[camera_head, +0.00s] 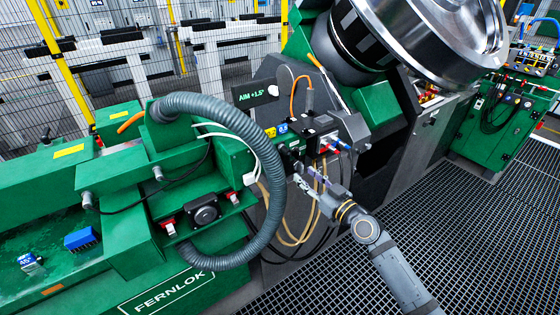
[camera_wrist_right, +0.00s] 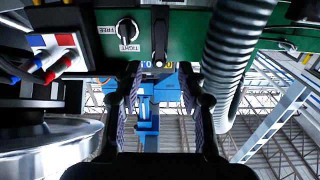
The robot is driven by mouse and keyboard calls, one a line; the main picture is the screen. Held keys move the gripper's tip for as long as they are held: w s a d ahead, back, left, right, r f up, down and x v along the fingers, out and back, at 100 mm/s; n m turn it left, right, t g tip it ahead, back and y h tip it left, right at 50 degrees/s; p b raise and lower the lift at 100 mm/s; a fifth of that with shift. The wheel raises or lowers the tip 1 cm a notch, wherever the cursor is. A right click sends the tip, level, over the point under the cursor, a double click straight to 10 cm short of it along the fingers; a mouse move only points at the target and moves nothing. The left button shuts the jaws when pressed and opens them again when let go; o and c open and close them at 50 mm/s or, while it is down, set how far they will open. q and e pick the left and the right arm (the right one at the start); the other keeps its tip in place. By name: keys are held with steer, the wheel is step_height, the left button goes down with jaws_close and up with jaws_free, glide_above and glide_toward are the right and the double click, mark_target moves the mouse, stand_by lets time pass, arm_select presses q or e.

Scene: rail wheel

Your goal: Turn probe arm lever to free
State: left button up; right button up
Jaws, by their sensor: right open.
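In the right wrist view, a small black rotary lever (camera_wrist_right: 127,30) sits on a green panel (camera_wrist_right: 185,48), between the labels FREE and TIGHT. Its exact pointing is too small to tell. A narrow black bar (camera_wrist_right: 160,38) stands beside it, nearly in line with the gap between my fingers. My right gripper (camera_wrist_right: 157,78) is open and empty, with its fingertips just short of the panel. In the head view, my right gripper (camera_head: 306,182) is at the front of the green machine's small control panel (camera_head: 291,148); the lever is not clear there. My left gripper is not in view.
A thick grey hose (camera_head: 270,175) loops left of my right gripper and shows close by in the wrist view (camera_wrist_right: 232,55). Thin cables (camera_head: 285,230) hang beneath. A large metal wheel (camera_head: 435,35) is above right. The grated floor (camera_head: 460,240) is open at right.

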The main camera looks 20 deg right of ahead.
mark_target(288, 161)
steer(key=p+x, duration=0.1)
steer(key=x, duration=0.8)
steer(key=shift+w+a+p, duration=0.1)
steer(key=shift+w+p, duration=0.2)
steer(key=shift+p, duration=0.1)
steer(key=shift+w+a+f, duration=0.1)
steer(key=shift+w, duration=0.25)
jaws_close()
